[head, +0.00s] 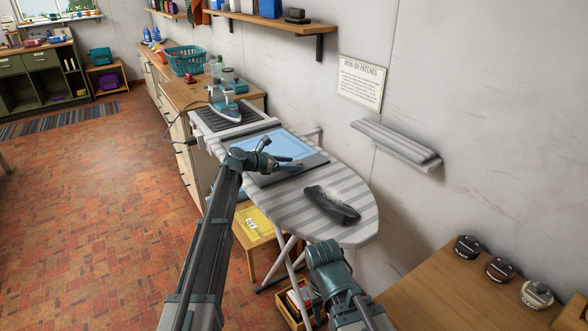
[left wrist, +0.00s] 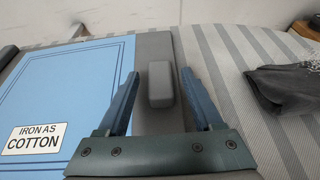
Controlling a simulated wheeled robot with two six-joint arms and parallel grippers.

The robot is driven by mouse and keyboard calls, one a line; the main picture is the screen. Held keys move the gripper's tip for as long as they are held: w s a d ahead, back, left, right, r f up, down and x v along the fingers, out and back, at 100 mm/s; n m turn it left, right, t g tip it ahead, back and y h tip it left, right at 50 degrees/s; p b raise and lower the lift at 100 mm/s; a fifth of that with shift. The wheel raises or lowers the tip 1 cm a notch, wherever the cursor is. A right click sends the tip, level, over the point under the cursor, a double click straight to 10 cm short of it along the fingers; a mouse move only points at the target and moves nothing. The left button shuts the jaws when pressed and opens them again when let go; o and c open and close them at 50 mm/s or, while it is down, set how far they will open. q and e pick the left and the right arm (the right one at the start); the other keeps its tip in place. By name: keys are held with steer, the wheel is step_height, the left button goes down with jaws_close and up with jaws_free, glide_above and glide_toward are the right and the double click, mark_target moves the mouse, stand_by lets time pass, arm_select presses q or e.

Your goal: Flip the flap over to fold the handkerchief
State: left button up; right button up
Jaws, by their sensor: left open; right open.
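A flat blue sheet with a darker border line (head: 282,143) lies on a dark grey mat (head: 315,161) on the striped ironing board. It looks like the handkerchief; a label on it reads "IRON AS COTTON" in the left wrist view (left wrist: 38,138). A small grey block (left wrist: 160,87) sits on the mat beside the sheet's edge. My left gripper (head: 279,156) is open over the mat; in its wrist view the block shows between its fingers, with gaps on both sides. My right gripper (head: 324,254) is open, low by the board's near end; its fingertips are hard to make out.
A dark crumpled cloth (head: 332,206) lies on the ironing board (head: 345,235), right of the mat. An iron (head: 224,103) stands at the far end. A wooden table with several round items (head: 500,268) is at lower right. A shelf (head: 398,142) juts from the wall.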

arm_select(q)
steer(key=shift+x, duration=0.85)
jaws_close()
stand_by(0.9)
